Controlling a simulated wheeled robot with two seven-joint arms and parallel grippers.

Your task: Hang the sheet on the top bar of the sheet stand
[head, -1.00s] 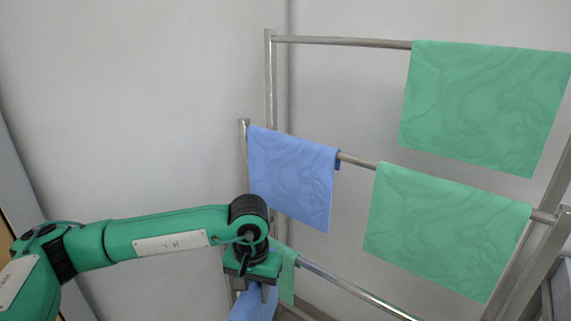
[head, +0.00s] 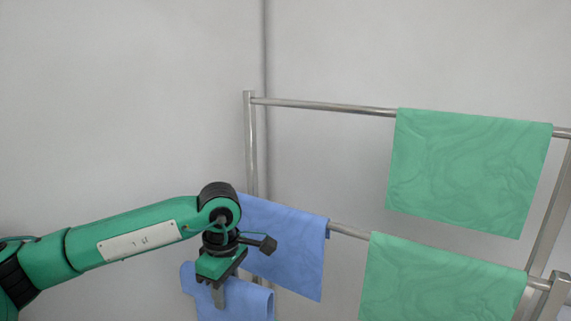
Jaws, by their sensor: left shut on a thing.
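The sheet stand has a metal top bar (head: 325,106). A green sheet (head: 468,172) hangs on its right part, and the left part of the bar is bare. My left gripper (head: 218,294) points down at the lower left and is shut on a blue sheet (head: 248,304), which hangs from it and runs out of the bottom of the view. This sheet is below the top bar and left of the stand's middle. My right gripper is not in view.
Another blue sheet (head: 285,245) hangs on the lower bar (head: 349,231), just behind my left gripper. A second green sheet (head: 430,282) hangs right of it. The left post (head: 251,145) stands near my wrist. Plain walls are behind.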

